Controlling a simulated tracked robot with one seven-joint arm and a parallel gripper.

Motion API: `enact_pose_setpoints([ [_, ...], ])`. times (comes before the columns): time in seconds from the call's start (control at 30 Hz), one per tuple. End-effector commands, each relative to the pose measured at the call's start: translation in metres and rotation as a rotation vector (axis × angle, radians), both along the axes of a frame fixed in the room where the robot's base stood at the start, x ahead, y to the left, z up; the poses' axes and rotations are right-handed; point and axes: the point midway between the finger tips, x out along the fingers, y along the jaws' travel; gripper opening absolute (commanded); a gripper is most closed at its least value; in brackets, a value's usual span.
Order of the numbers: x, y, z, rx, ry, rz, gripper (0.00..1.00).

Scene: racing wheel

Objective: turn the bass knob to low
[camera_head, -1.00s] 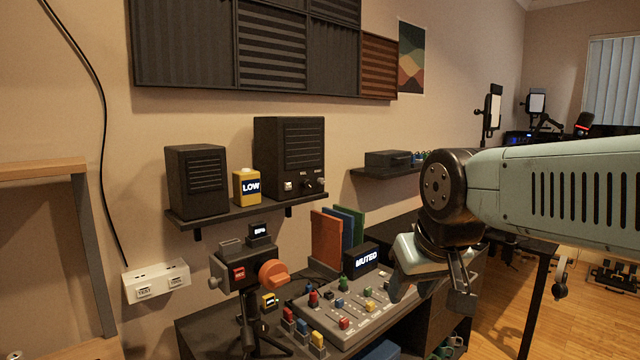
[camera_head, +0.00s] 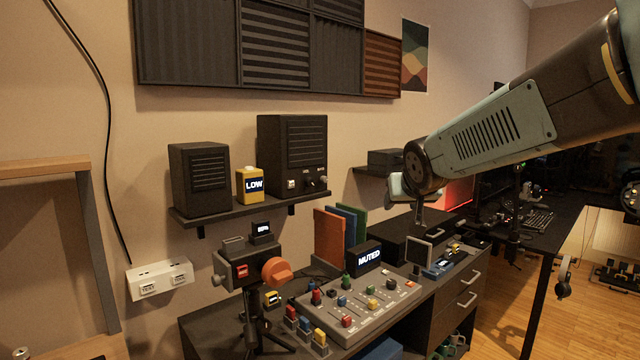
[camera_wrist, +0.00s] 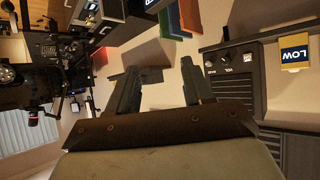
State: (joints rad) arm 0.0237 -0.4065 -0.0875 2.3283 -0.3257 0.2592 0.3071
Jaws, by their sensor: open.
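The tall black speaker (camera_head: 291,150) stands on the wall shelf, with two small knobs (camera_head: 316,183) and a light switch at its lower front. I cannot read which knob is bass. A yellow box with a LOW display (camera_head: 249,186) stands beside it. My gripper (camera_head: 418,214) hangs right of the speaker, apart from it, partly hidden by my wrist. In the wrist view my open, empty fingers (camera_wrist: 160,82) show, with the speaker front and its knobs (camera_wrist: 225,61) to their right and the LOW box (camera_wrist: 293,52) beyond.
A smaller black speaker (camera_head: 199,178) shares the shelf (camera_head: 230,217). Below stand a mixer (camera_head: 385,308), a MUTED display (camera_head: 368,257), upright books (camera_head: 329,235) and a device with an orange knob (camera_head: 277,271). Another shelf box (camera_head: 385,160) is behind my wrist.

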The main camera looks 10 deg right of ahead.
Motion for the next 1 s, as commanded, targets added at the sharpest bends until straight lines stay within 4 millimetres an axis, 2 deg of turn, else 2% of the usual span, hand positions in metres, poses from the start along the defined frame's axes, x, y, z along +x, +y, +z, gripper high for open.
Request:
enact_pose_setpoints([
  [0.03, 0.02, -0.005, 0.003, -0.003, -0.037, 0.001, 0.51],
  [0.2, 0.083, -0.018, 0.018, 0.0, -0.189, 0.029, 0.51],
  [0.5, 0.178, -0.023, 0.022, 0.047, -0.406, 0.173, 0.51],
  [0.67, 0.219, -0.018, 0.012, 0.103, -0.489, 0.287, 0.51],
  [0.8, 0.246, -0.01, -0.004, 0.169, -0.535, 0.404, 0.51],
  [1.0, 0.266, 0.001, -0.028, 0.266, -0.558, 0.548, 0.51],
])
